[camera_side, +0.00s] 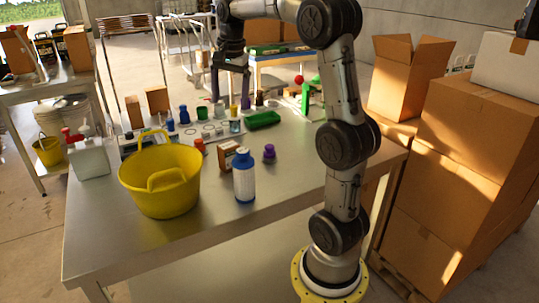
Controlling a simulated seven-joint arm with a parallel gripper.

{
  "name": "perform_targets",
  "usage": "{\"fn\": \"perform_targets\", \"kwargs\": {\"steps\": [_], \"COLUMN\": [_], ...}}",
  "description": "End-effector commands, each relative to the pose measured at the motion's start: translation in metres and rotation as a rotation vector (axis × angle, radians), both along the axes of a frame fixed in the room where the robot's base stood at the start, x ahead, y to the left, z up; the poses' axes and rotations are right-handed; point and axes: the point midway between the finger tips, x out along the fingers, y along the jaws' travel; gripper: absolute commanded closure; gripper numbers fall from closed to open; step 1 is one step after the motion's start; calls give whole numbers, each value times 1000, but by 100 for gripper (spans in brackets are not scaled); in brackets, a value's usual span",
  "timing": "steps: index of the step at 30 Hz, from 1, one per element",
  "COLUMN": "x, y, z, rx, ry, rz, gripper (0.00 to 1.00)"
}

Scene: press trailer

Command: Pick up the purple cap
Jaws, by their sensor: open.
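A small purple cap (269,152) stands on the metal table (290,185), right of a small brown box (228,154) and behind and right of a white bottle with a blue top (244,176). My gripper (230,103) is open with its fingers pointing down. It hangs over the far part of the table, up and left of the cap in the picture and apart from it. Nothing shows clearly held between the fingers, though small items behind them make this hard to read.
A yellow bucket (160,190) stands at the table's left front. Cardboard boxes (470,130) are stacked right of the table. The table's front right is bare.

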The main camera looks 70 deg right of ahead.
Motion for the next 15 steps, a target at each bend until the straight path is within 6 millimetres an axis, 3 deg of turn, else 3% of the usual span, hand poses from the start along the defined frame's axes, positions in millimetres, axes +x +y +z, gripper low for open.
{"fn": "perform_targets", "kwargs": {"steps": [1, 6, 9, 15], "x": [-4, -33, -54, -68], "y": [-35, -114, -134, -143], "z": [-15, -62, -84, -99], "rx": [24, 87, 122, 135], "ry": [26, 83, 112, 119], "rz": [-85, -257, -316, -350], "gripper": [10, 10, 10, 10]}}
